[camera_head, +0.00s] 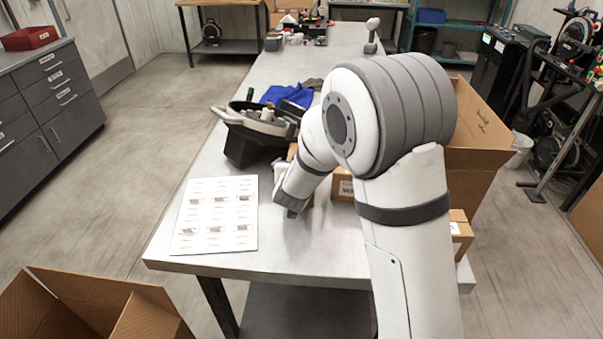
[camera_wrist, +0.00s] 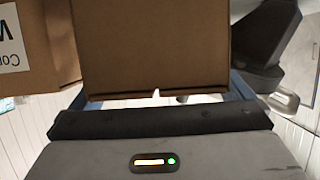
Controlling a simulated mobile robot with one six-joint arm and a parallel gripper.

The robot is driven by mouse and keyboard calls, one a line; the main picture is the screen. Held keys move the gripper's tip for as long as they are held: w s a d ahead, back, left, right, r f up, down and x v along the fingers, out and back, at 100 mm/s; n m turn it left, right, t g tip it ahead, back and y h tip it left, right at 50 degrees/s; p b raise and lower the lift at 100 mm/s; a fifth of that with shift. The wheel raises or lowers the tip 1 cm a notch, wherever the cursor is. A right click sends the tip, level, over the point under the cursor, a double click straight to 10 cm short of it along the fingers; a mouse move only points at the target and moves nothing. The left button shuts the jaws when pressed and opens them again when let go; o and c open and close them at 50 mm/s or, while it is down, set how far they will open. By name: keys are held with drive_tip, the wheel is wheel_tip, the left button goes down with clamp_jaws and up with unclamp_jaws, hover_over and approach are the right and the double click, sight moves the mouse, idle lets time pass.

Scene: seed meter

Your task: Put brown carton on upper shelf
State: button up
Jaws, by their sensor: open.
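A plain brown carton (camera_wrist: 152,45) fills the upper middle of the wrist view, directly in front of my gripper (camera_wrist: 158,92). The jaws are open, with parts of the fingers showing at either side of the carton's lower edge. I cannot tell whether they touch it. A second brown carton with a white label (camera_wrist: 45,45) is close on the left. In the head view my arm hides most of the gripper and cartons; part of a labelled carton (camera_head: 343,186) shows behind the arm. A teal shelf unit (camera_head: 462,24) stands at the back right.
A white printed sheet (camera_head: 216,214) lies on the bench's front left. A small carton (camera_head: 461,230) sits at the right edge. Large open boxes stand right (camera_head: 478,150) and front left (camera_head: 110,300).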

drive_tip(key=shift+w, duration=0.1)
drive_tip(key=c, duration=1.8)
drive_tip(key=shift+c, duration=1.2)
drive_tip(key=shift+r, duration=0.2)
